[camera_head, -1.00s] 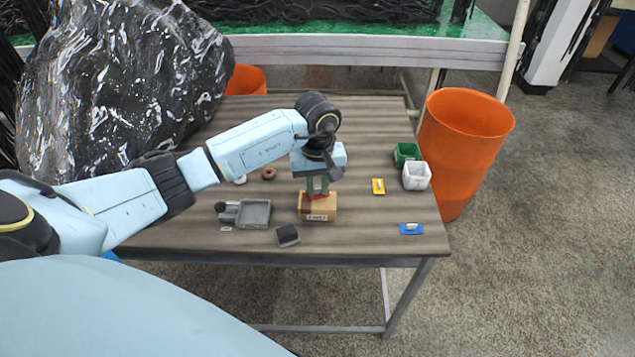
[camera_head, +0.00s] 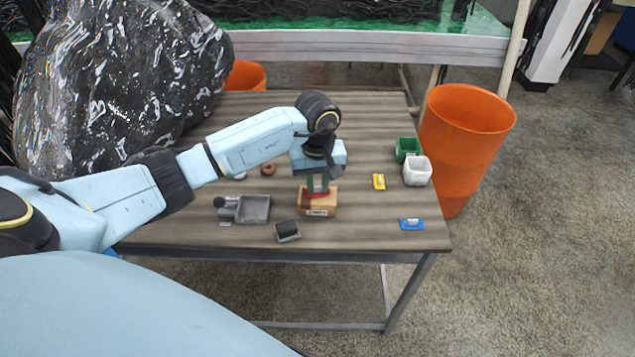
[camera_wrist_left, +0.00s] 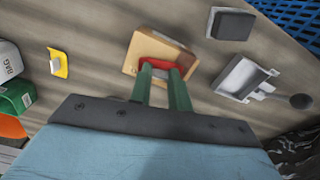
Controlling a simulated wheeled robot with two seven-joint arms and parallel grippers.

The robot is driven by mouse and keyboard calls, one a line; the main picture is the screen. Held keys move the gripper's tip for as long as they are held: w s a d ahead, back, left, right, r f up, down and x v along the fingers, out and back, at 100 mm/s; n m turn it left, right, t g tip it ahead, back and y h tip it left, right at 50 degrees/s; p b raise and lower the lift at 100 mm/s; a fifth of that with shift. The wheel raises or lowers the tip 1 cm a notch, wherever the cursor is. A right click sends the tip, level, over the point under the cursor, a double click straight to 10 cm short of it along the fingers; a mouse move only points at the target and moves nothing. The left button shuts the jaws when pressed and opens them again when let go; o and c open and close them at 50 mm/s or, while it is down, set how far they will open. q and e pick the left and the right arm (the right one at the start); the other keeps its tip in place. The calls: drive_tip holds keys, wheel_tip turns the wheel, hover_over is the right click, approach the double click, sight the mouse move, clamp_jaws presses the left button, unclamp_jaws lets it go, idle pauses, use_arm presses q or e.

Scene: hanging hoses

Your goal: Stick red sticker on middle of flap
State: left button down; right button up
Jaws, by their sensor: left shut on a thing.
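A small tan cardboard box (camera_head: 322,208) with a printed label on its front stands on the table; its top also shows in the left wrist view (camera_wrist_left: 150,48). My left gripper (camera_head: 318,191) points down over the box top. In the wrist view its green fingers (camera_wrist_left: 160,68) are shut on the red sticker (camera_wrist_left: 162,65), which lies at or just above the box top. I cannot tell whether the sticker touches the flap. The fingers hide part of the sticker and the flap. My right gripper is not in view.
A grey tray (camera_head: 267,209) and a dark block (camera_head: 287,231) lie left of the box. Orange bin (camera_head: 462,150) stands beside the table.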

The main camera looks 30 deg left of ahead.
use_arm(q)
drive_tip(key=shift+a+f+b, duration=0.1)
drive_tip(key=shift+f+b, duration=0.25)
drive_tip(key=shift+f, duration=0.05)
idle(0.5)
drive_tip(key=c, duration=0.7)
unclamp_jaws()
drive_tip(key=shift+c, duration=0.2)
drive_tip(key=shift+r+p, duration=0.5)
drive_tip(key=shift+r, duration=0.25)
drive_tip(key=shift+r+p, duration=0.5)
drive_tip(key=shift+r, duration=0.3)
drive_tip(key=shift+r+p, duration=0.95)
drive_tip(key=shift+r, duration=0.55)
drive_tip(key=shift+r+p, duration=0.35)
drive_tip(key=shift+r, duration=0.2)
